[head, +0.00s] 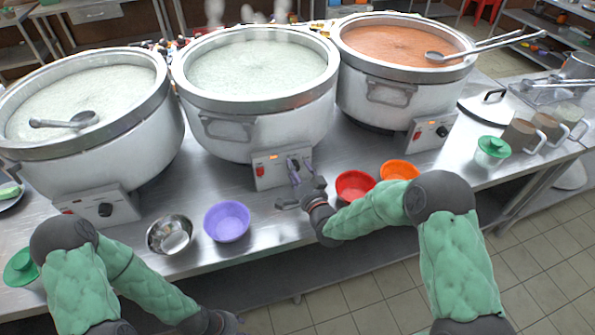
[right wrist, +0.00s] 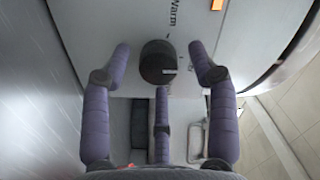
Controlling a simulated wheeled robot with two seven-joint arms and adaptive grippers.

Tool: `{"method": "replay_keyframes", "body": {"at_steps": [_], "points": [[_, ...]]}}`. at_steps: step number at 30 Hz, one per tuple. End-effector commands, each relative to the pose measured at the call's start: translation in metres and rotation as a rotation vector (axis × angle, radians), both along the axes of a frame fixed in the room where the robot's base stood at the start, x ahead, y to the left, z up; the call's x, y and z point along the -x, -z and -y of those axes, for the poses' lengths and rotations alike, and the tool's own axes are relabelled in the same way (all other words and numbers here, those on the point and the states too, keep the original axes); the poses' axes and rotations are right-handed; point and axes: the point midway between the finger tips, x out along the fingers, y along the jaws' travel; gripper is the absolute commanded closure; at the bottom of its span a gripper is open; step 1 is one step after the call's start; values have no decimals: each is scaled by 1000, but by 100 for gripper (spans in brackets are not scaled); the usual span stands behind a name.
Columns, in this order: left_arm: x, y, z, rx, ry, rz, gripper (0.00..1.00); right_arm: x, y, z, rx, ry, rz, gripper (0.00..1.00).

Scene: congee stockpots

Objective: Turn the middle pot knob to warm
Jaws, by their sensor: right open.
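The middle pot (head: 225,128) holds pale steaming congee. Its control box (head: 268,172) on the front has a red switch. My right gripper (head: 297,170) is at the right part of this box and hides the knob in the head view. In the right wrist view the black knob (right wrist: 157,62) sits between the spread purple fingers of my open right gripper (right wrist: 160,75); gaps show on both sides. The knob's light mark points right in that picture, and the word Warm is printed above it. My left gripper (head: 224,322) is at the bottom edge, partly cut off, its fingers unclear.
A left pot (head: 150,135) and a right pot (head: 375,105) with orange congee flank it.

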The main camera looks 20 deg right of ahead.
Motion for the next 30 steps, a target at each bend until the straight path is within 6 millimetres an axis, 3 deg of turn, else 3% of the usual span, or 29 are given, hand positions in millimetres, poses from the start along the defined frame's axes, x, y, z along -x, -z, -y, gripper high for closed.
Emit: {"method": "replay_keyframes", "body": {"at_steps": [2, 7, 30], "points": [[0, 0, 0, 0, 0, 0, 60, 0, 0, 0, 0, 0, 0, 46], [0, 0, 0, 0, 0, 0, 60, 0, 0, 0, 0, 0, 0, 94], [0, 1, 0, 0, 0, 0, 60, -1, -3, 2, 21, 4, 7, 96]]}}
